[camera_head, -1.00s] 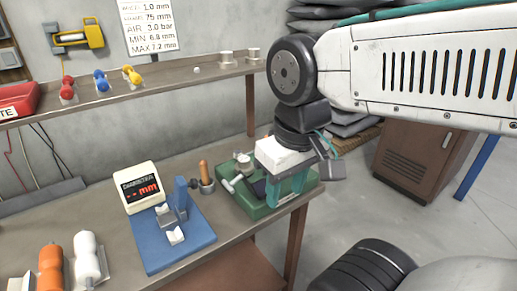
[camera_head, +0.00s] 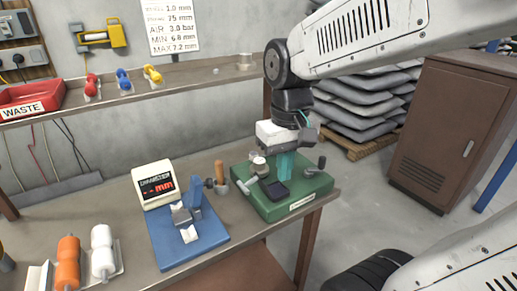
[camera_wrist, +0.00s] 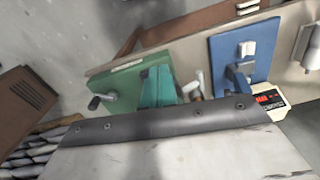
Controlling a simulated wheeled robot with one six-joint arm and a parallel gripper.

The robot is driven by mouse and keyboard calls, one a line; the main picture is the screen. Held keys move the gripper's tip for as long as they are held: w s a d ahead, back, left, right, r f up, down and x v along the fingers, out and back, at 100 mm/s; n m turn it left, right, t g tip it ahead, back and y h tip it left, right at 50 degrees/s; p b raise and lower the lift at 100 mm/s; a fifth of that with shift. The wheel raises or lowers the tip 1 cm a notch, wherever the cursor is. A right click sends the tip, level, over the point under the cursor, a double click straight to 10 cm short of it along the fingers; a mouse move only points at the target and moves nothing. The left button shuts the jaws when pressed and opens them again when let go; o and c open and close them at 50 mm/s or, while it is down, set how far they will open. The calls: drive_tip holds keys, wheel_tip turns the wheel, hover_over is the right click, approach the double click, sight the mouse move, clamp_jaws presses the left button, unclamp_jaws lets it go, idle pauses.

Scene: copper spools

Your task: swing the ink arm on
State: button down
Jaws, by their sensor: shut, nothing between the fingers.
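The green printing unit (camera_head: 300,200) sits at the right end of the bench. It carries a dark square pad (camera_head: 274,190), a pale metal round piece (camera_head: 259,166) and a T-shaped lever (camera_head: 246,184) at its left. A crank-like arm (camera_head: 316,167) with a dark knob stands at its right; it also shows in the wrist view (camera_wrist: 101,100). I cannot tell for sure which part is the ink arm. My gripper (camera_head: 284,168), with teal fingers, is shut and empty over the back middle of the unit, left of the crank. The fingers (camera_wrist: 158,88) hide part of the unit in the wrist view.
A blue gauge stand (camera_head: 190,240) and diameter display (camera_head: 155,184) stand left of the unit. A wooden-handled tool in a cup (camera_head: 219,178) is between them. A shelf (camera_head: 190,90) runs behind. Orange (camera_head: 67,262) and white spools (camera_head: 103,252) lie front left.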

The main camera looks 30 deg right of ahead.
drive_tip(key=w+d+t, duration=0.2)
drive_tip(key=w+d, duration=0.2)
drive_tip(key=w, duration=0.8)
drive_tip(key=w+d+f+n+t, duration=0.1)
drive_tip(key=w+d, duration=0.3)
drive_tip(key=w, duration=0.9)
drive_tip(key=shift+d+f+t, duration=0.2)
drive_tip(key=shift+d+t, duration=0.15)
drive_tip(key=shift+t, duration=0.15)
drive_tip(key=shift+f, duration=0.1)
drive_tip(key=x, duration=1)
drive_tip(key=shift+f, duration=0.1)
drive_tip(key=s, duration=0.2)
drive_tip(key=shift+s, duration=0.35)
drive_tip(key=shift+s+f, duration=0.2)
drive_tip(key=shift+s, duration=0.4)
